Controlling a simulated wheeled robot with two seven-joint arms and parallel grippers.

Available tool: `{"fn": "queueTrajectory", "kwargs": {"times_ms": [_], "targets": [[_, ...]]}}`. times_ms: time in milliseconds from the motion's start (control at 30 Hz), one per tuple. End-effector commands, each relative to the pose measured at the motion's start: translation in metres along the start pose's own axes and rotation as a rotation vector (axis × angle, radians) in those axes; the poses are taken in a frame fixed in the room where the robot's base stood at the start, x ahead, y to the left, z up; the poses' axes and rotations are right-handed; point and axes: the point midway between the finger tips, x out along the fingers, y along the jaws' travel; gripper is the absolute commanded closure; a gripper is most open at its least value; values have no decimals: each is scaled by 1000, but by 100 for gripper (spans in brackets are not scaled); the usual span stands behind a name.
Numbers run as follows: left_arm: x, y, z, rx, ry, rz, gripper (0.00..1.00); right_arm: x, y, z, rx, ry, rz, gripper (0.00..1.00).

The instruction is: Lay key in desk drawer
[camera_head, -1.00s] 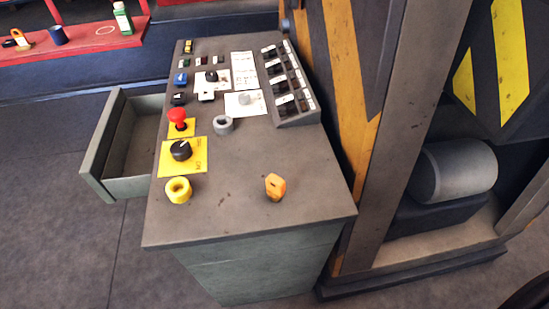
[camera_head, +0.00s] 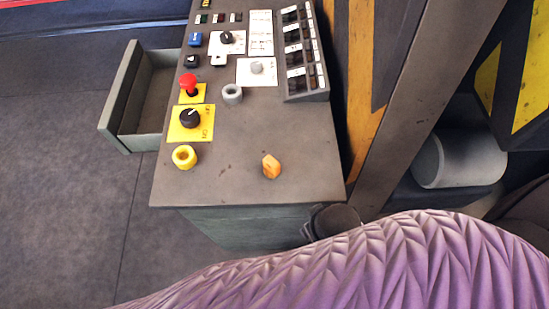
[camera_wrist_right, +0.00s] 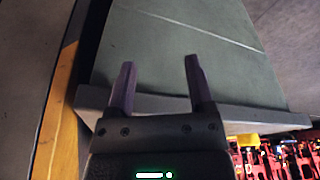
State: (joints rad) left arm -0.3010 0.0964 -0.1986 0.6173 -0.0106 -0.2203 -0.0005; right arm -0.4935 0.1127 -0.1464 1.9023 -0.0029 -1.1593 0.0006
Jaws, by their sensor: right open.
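An orange key-like piece (camera_head: 271,166) stands on the near part of the grey desk top (camera_head: 235,185); I take it to be the key, though only its orange head shows clearly. The desk drawer (camera_head: 122,120) is pulled open at the desk's left side, and its visible floor looks empty. My right gripper (camera_wrist_right: 159,78) is open and empty in the right wrist view, facing a grey-green panel of the desk. In the head view a dark part of my right arm shows below the desk's near right corner; its fingers are hidden. My left gripper is not in view.
The desk top carries a yellow ring (camera_head: 185,157), a black rotary switch (camera_head: 190,118), a red button (camera_head: 188,84), a grey ring (camera_head: 232,94) and a switch box (camera_head: 303,85). A striped post (camera_head: 365,110) stands close on the right. Floor left of the desk is clear.

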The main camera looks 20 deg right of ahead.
Motion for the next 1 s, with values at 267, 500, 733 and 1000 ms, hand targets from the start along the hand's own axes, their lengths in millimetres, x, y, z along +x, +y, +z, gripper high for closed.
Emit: {"fn": "queueTrajectory", "kwargs": {"times_ms": [267,500,733,1000], "targets": [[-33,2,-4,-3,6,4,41,-118,-15,-55,-20,89,-68,32],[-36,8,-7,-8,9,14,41,-144,-78,-111,-204,100,-280,32],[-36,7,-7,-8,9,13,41,-141,-101,-144,-386,-40,-311,32],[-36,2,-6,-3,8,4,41,-146,-38,-188,-356,-300,-80,32]]}}
